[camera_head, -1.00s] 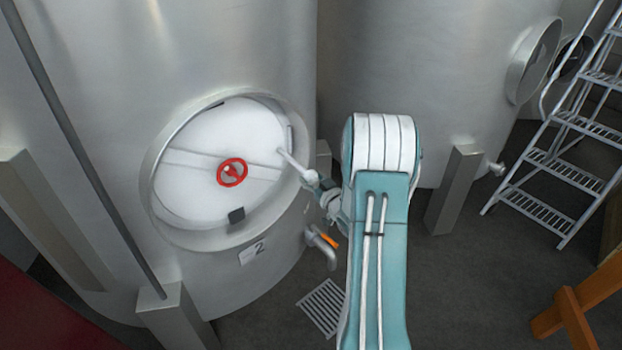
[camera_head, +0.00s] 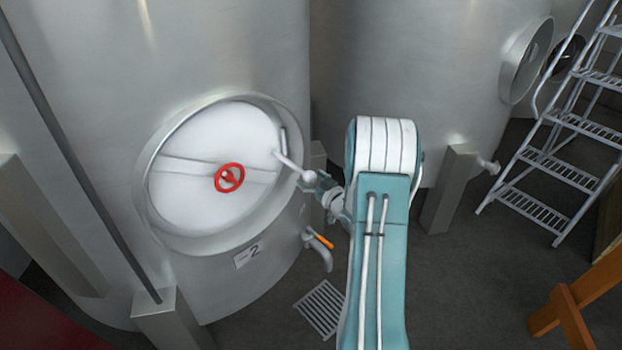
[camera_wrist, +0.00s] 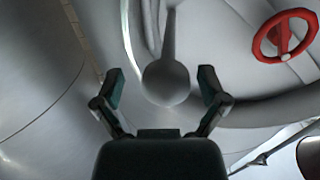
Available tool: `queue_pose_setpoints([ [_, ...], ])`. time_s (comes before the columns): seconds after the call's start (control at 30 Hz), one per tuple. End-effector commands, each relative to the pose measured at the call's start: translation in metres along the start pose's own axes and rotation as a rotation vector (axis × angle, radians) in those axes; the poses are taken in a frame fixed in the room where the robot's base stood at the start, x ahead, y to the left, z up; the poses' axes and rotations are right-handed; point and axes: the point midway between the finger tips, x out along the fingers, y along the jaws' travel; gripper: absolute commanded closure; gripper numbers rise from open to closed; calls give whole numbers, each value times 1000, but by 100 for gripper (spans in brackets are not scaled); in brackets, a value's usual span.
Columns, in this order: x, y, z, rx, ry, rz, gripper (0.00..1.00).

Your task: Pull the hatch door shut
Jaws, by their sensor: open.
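The white round hatch door (camera_head: 205,150) sits in the steel ring frame (camera_head: 150,205) of the near tank, with no clear gap showing around it. A red handwheel (camera_head: 229,178) is at its middle and also shows in the wrist view (camera_wrist: 284,36). A handle rod with a ball knob (camera_head: 309,177) sticks out from the door's right side. My gripper (camera_head: 322,186) is at the knob. In the wrist view my gripper (camera_wrist: 160,73) is open, its two fingers apart on either side of the grey ball knob (camera_wrist: 166,84). Whether they touch it is unclear.
A tap with an orange lever (camera_head: 322,240) is below the gripper on the tank. A metal post (camera_head: 450,190) and a step ladder (camera_head: 560,150) stand to the right. An orange wooden stand (camera_head: 575,310) is at lower right. A floor grate (camera_head: 322,308) lies below.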

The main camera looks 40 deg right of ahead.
Motion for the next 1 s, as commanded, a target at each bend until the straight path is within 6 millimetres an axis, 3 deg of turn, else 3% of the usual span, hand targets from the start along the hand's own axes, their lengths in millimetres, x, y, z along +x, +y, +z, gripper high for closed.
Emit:
queue_pose_setpoints([
  [0.17,-15,1,0,0,0,3,8],
  [0.6,-101,4,2,2,-1,4,8],
  [0.8,-118,3,2,1,-1,2,8],
  [1.0,-119,3,2,1,-1,1,8],
])
